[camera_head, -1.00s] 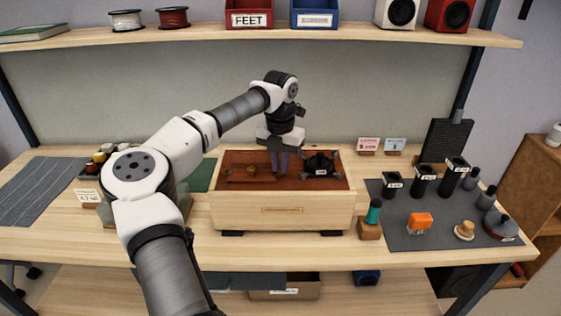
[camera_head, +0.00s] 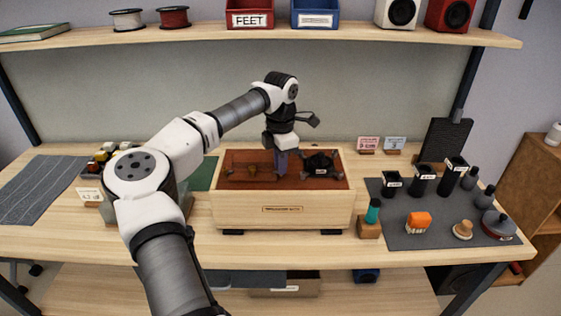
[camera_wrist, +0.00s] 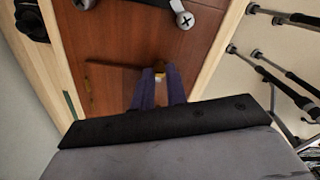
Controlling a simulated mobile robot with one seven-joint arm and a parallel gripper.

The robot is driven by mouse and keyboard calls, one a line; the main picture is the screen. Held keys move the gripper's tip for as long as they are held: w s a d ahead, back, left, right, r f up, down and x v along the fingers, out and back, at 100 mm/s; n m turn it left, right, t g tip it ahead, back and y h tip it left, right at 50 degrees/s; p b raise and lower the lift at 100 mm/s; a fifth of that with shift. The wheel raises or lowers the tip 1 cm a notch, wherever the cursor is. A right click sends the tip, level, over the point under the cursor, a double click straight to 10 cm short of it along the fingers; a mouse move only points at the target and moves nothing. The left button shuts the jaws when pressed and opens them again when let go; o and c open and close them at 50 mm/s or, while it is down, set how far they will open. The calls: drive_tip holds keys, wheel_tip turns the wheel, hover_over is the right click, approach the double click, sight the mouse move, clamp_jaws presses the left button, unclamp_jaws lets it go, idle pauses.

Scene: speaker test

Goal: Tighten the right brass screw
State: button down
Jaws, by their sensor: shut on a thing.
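A pale wooden speaker box (camera_head: 240,212) stands on the bench with its reddish-brown panel (camera_head: 235,181) facing up. The left brass screw (camera_head: 252,170) stands on the panel, left of my gripper. My gripper (camera_head: 281,172) points down at the panel between that screw and the black driver (camera_head: 320,168). In the wrist view its purple fingers (camera_wrist: 160,78) are shut on a small brass piece, the right brass screw (camera_wrist: 160,67), of which only the top part shows. The fingers hide the rest. Silver bolt heads of the driver (camera_wrist: 185,20) show at the top.
A grey mat (camera_head: 400,238) on the right holds black cups, an orange block (camera_head: 418,221) and a wooden knob (camera_head: 463,230). A teal-topped tool (camera_head: 373,211) stands in a wooden block beside the box. A shelf (camera_head: 200,36) runs above the back.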

idle(0.4)
drive_tip(key=c, duration=1.4)
unclamp_jaws()
wheel_tip(320, 180, up, 14)
drive_tip(key=b, duration=0.2)
